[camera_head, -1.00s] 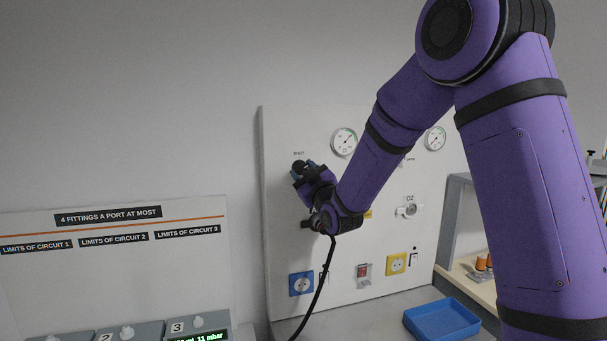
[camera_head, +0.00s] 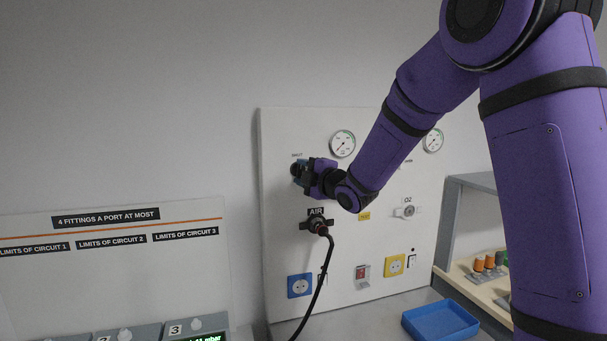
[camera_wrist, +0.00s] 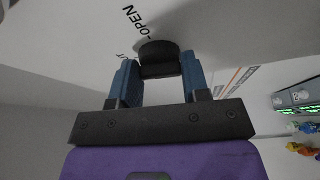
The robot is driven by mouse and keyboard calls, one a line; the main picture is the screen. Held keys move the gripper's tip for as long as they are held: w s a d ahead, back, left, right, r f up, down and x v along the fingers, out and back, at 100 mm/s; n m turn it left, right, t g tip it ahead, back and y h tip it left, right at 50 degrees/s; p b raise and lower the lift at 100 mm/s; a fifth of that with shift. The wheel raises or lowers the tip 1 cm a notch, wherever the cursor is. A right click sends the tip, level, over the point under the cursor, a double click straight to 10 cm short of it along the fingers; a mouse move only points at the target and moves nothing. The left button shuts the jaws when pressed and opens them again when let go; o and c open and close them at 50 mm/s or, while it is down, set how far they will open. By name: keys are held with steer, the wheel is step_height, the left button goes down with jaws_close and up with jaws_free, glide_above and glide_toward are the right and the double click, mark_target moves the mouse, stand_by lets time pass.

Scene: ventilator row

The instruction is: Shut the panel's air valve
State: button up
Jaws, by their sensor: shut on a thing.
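The air valve is a black knob (camera_wrist: 158,55) on the upper left of the white panel (camera_head: 385,265). In the wrist view the knob sits between my blue fingertips, with an OPEN mark beside it and a second, mostly hidden mark. My gripper (camera_head: 298,172) (camera_wrist: 156,78) is shut on the knob. In the head view my fingers mostly cover the knob, so its angle is hard to read. The AIR outlet (camera_head: 317,224) is below it with a black hose plugged in. The gauge (camera_head: 343,143) above right of the valve has its needle toward the lower left.
The black hose (camera_head: 322,275) hangs below my wrist. An O2 outlet (camera_head: 408,211), a second gauge (camera_head: 433,140) and sockets (camera_head: 300,285) are on the panel. A blue tray (camera_head: 440,320) lies on the counter at right.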

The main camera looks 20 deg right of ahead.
steer(key=shift+n+g, duration=0.3)
steer(key=shift+n, duration=0.5)
steer(key=o, duration=0.9)
steer(key=v, duration=1)
steer(key=shift+s+d, duration=0.1)
steer(key=shift+s, duration=0.3)
